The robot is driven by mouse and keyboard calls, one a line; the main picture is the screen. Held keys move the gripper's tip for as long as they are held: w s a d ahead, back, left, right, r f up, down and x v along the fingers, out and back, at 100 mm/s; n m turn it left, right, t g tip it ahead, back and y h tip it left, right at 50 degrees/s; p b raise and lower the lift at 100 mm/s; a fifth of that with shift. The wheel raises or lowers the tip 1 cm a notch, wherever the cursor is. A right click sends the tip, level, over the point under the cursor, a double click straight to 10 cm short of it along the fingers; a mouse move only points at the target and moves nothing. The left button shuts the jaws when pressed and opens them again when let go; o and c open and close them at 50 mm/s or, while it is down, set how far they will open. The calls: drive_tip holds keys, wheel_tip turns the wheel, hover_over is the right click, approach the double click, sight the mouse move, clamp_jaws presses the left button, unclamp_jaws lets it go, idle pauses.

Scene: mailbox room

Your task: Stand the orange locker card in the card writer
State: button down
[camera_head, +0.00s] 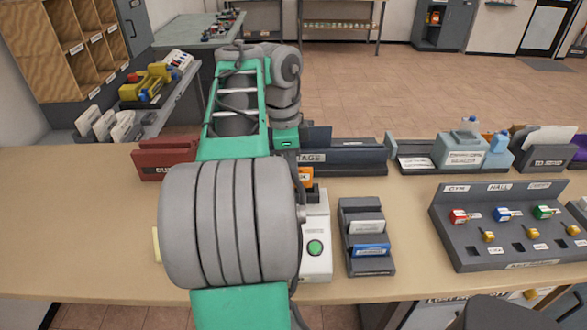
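The orange locker card (306,176) shows only in part, just right of my arm and above the dark slot area of the card writer. The card writer (317,250) is a white box with a green button, standing on the table, and its left side is hidden by my arm. My gripper is hidden behind my own arm, so its fingers and any hold on the card do not show. I cannot tell whether the card rests in the slot or is held above it.
A dark card rack (372,267) with white and blue cards stands right of the writer. A key board (500,255) is farther right. Behind are a red holder (152,165), a dark storage tray (350,158) and a grey-blue container (460,152). The left table is mostly clear.

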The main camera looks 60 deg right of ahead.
drive_tip(key=shift+f+b, duration=0.9)
drive_tip(key=shift+f+b, duration=0.75)
drive_tip(key=c, duration=1.5)
unclamp_jaws()
drive_tip(key=shift+r, duration=0.1)
wheel_tip(320, 180, up, 7)
drive_tip(key=p, duration=0.7)
drive_tip(key=shift+r, duration=0.1)
